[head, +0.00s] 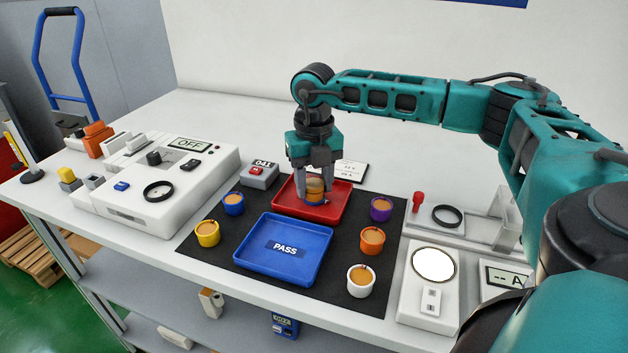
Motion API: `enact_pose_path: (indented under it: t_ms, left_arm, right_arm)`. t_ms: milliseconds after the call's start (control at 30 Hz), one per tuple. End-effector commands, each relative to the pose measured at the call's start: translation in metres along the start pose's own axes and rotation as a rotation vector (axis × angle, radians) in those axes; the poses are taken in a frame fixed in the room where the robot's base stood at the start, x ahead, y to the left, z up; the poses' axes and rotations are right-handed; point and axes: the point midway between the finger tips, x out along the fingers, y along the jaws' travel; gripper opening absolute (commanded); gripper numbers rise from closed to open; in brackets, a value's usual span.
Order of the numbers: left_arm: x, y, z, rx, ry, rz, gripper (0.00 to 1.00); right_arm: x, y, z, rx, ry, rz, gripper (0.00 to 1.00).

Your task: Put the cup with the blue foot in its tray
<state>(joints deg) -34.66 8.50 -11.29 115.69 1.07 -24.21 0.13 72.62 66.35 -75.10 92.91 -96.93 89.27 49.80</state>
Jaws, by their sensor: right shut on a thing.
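My right gripper (316,188) points down over the red tray (335,213) and is shut on a small orange-brown cup (315,185). The cup is upright between the fingers, and a little blue shows low down near its foot. It is within the outline of the red tray; I cannot tell whether it touches the tray floor. The blue tray (262,262) marked PASS lies empty in front of the red one. A blue cup (233,207) stands on the mat left of the trays. My left gripper is out of view.
On the black mat (225,262) also stand a yellow cup (207,236), a purple cup (380,212), an orange cup (369,246) and a white cup (359,287). A white machine (125,205) is at left; a scale-like device (422,305) is at right.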

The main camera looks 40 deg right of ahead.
Motion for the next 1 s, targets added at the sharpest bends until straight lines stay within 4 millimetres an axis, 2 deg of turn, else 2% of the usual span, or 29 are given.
enact_pose_path:
  t_ms: [33,300,500,633,767,1000]
  left_arm:
    - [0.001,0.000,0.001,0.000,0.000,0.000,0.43]
    - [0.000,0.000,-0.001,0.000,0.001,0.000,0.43]
    - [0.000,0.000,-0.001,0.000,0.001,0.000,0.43]
    - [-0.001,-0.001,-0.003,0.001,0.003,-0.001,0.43]
    - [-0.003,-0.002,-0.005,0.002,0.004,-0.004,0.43]
    - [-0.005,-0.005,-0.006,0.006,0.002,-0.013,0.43]
  right_arm:
    - [0.002,0.000,0.000,0.000,0.000,0.000,0.46]
    - [0.001,0.000,0.000,0.000,0.000,0.000,0.70]
    - [0.001,0.000,0.000,0.000,0.000,0.000,0.70]
    - [-0.007,0.000,0.000,0.000,-0.001,0.001,0.70]
    - [-0.028,0.001,0.001,0.000,-0.003,0.003,0.70]
    - [-0.081,0.001,0.001,-0.001,-0.003,0.003,0.70]
